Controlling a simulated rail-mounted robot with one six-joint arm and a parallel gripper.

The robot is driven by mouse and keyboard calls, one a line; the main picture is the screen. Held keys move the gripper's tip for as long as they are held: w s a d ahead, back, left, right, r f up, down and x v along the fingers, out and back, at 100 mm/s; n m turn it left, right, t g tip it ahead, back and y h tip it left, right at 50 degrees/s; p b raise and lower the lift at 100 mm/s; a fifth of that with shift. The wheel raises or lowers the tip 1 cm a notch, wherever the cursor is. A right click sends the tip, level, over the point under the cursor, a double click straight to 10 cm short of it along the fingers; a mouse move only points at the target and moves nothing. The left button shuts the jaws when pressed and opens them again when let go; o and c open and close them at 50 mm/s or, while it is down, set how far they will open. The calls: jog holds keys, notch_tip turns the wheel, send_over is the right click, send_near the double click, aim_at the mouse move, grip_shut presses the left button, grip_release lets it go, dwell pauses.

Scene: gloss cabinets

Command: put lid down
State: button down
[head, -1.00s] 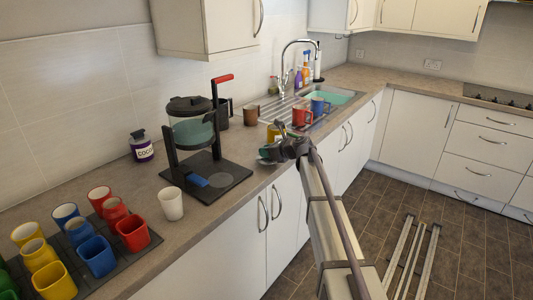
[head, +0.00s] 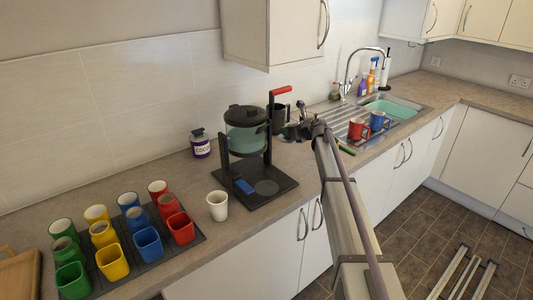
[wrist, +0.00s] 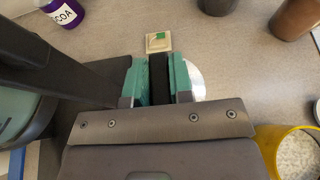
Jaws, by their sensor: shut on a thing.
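My gripper (head: 298,128) is over the counter just right of the coffee machine. In the wrist view its teal fingers (wrist: 160,80) are shut on a dark upright piece, which appears to be the lid's handle. A pale round disc, seemingly the lid (wrist: 195,80), shows past the right finger; the rest is hidden by the fingers. I cannot tell whether it touches the counter. A yellow pot (wrist: 297,150) with white grainy contents stands open at the lower right of the wrist view.
The coffee machine (head: 247,135) stands close on the left, with a cocoa jar (head: 201,146) beyond it. A small square packet (wrist: 158,41) lies ahead of the fingers. Brown and dark mugs stand beyond. Red (head: 357,129) and blue mugs are by the sink.

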jog(key=shift+w+a, duration=0.15)
jog(key=shift+f+b, duration=0.4)
jog(key=shift+b, duration=0.05)
notch_tip(320, 180, down, 10)
jog(key=b, duration=0.9)
jog(key=shift+r+b, duration=0.15)
jog(key=shift+b, duration=0.15)
jog(key=shift+s+r, duration=0.2)
jog(key=shift+r, duration=0.15)
jog(key=shift+f, duration=0.2)
jog(key=c, duration=1)
grip_release()
